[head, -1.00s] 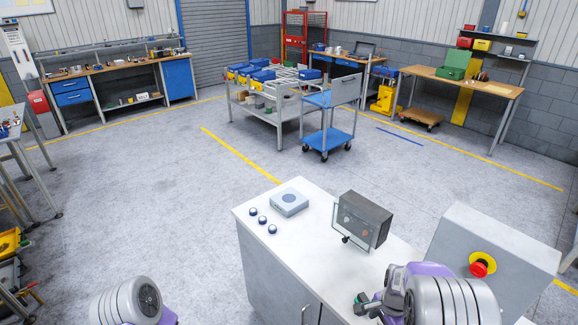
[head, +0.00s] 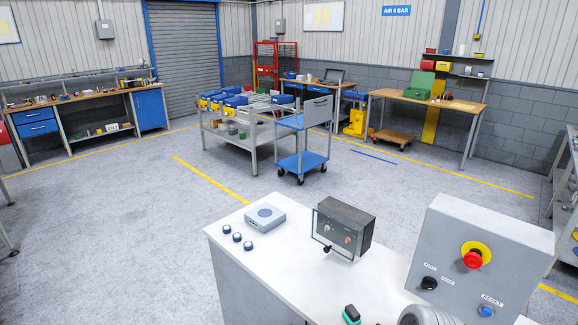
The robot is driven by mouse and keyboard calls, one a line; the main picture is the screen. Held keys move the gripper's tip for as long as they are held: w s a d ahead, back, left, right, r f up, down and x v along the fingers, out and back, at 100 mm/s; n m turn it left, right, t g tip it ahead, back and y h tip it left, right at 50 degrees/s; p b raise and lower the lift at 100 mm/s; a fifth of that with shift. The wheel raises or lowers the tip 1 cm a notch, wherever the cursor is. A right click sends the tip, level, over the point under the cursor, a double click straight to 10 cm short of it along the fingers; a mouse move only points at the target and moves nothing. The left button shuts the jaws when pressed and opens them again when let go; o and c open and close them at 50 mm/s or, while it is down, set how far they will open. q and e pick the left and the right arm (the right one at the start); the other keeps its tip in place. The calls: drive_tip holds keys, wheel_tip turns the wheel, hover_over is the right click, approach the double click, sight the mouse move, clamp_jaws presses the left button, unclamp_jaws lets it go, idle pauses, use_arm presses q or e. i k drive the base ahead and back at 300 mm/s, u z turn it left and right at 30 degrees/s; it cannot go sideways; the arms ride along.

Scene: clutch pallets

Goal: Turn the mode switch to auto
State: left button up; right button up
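The mode switch (head: 429,283) is a small black knob on the sloped face of the grey control box (head: 508,240) at the right. Small labels sit above it and to its right; the upper one seems to read AUTO. The knob's pointing direction is too small to tell. Part of my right arm shows at the bottom edge, below and left of the switch. A dark and green piece, seemingly a fingertip of my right gripper (head: 352,315), shows beside it, apart from the switch. The rest of that gripper is cut off. My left gripper is out of view.
A red emergency stop (head: 473,258) on a yellow disc sits above the switch. A blue reset button (head: 486,311) is at lower right. A dark meter box (head: 345,228) stands on the white cabinet top (head: 290,262), left of the control box. Several dark knobs (head: 237,237) lie further left.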

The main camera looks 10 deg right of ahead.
sight(429, 283)
drive_tip(key=z, duration=1.55)
